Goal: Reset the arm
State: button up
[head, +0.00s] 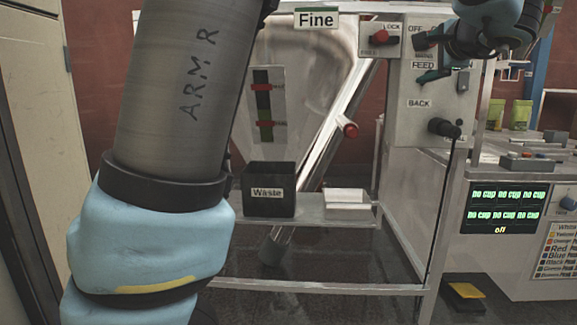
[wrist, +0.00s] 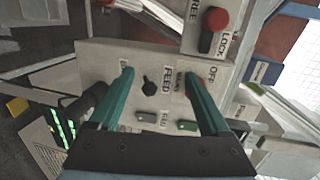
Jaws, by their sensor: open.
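My gripper (wrist: 158,80) is open in the wrist view, its two green fingers spread apart with nothing between them. Beyond them is the control panel (wrist: 100,58) with a black knob (wrist: 150,87) by the FEED label, seen between the fingers. I cannot tell how far the fingertips are from the panel. In the head view my gripper (head: 424,58) is at the upper right, in front of the panel (head: 410,125) near the OFF and FEED labels. My arm fills the left of the head view and hides part of the machine.
A black knob (head: 444,128) juts out below. A display (head: 503,208) reads "no cup". A doorway edge is at far left.

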jog(key=w+a+f+n+g+y+p, duration=0.3)
jog(key=a+f+n+g, duration=0.4)
jog(key=a+f, duration=1.45)
jog(key=s+a+f+n+g+h, duration=0.1)
jog(key=s+a+f+n+g, duration=0.35)
jog(key=s+a+f, duration=0.35)
jog(key=s+a+f+n+g+h, duration=0.1)
jog(key=s+a+f+n+g, duration=0.2)
jog(key=s+a+f+n, duration=0.5)
notch_tip(320, 180, up, 40)
jog(key=w+a+m+p, duration=0.1)
jog(key=m+p, duration=0.1)
jog(key=p, duration=3.6)
jog(key=shift+w+a, duration=0.25)
